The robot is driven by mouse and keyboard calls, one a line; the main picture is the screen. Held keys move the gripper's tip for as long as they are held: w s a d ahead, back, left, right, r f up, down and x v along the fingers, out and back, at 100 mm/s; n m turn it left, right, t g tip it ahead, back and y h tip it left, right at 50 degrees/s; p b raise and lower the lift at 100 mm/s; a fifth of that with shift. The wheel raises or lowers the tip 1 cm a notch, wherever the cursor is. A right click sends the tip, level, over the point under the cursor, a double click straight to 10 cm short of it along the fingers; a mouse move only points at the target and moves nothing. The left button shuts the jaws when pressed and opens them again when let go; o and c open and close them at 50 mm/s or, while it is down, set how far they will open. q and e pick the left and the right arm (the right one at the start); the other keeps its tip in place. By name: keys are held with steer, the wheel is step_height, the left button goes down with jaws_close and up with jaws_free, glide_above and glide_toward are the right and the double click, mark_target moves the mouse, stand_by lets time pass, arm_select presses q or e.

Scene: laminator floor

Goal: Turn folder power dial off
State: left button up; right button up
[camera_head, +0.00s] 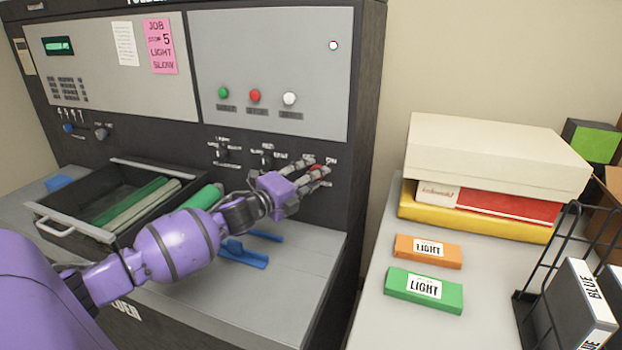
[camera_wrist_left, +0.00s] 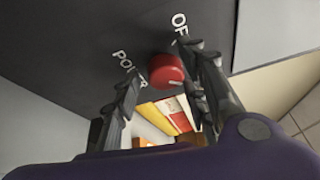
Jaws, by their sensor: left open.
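The folder machine (camera_head: 368,90) has a dark front panel. Its red power dial (camera_head: 318,170) sits at the lower right of that panel, partly hidden by my fingers. In the left wrist view the red dial (camera_wrist_left: 166,70) shows between my fingers, with partly covered lettering around it. My left gripper (camera_head: 313,171) is open, with one finger on each side of the dial; it also shows in the left wrist view (camera_wrist_left: 162,75). I cannot tell whether the fingers touch the dial. My right gripper is not in view.
Other knobs (camera_head: 222,152) and green, red (camera_head: 255,96) and white buttons are left of and above the dial. A black drawer (camera_head: 75,205) stands at left. Blue pieces (camera_head: 245,255) lie below my arm. A side table at right holds boxes (camera_head: 490,150) and labelled blocks (camera_head: 425,290).

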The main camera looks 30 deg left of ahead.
arm_select(q)
steer(key=shift+f, duration=0.1)
steer(key=c, duration=1)
steer(key=shift+f, duration=0.1)
steer(key=n+t+y, duration=0.1)
steer(key=n, duration=0.3)
steer(key=n+t+y, duration=0.1)
steer(key=n, duration=0.4)
steer(key=d+f+n+t, duration=0.1)
steer(key=n, duration=0.3)
steer(key=shift+w+d+t+y, duration=0.1)
steer(key=shift+t+y, duration=0.3)
steer(key=n+y, duration=0.1)
steer(key=n, duration=0.2)
steer(key=n+y, duration=0.1)
steer(key=n, duration=0.1)
steer(key=n+y, duration=0.2)
steer(key=n, duration=0.1)
steer(key=shift+w+d+r+n+p, duration=0.1)
steer(key=shift+d+n+p, duration=0.2)
steer(key=shift+p, duration=0.05)
steer(key=shift+r+n+t+y, duration=0.1)
steer(key=shift+n+t+y, duration=0.2)
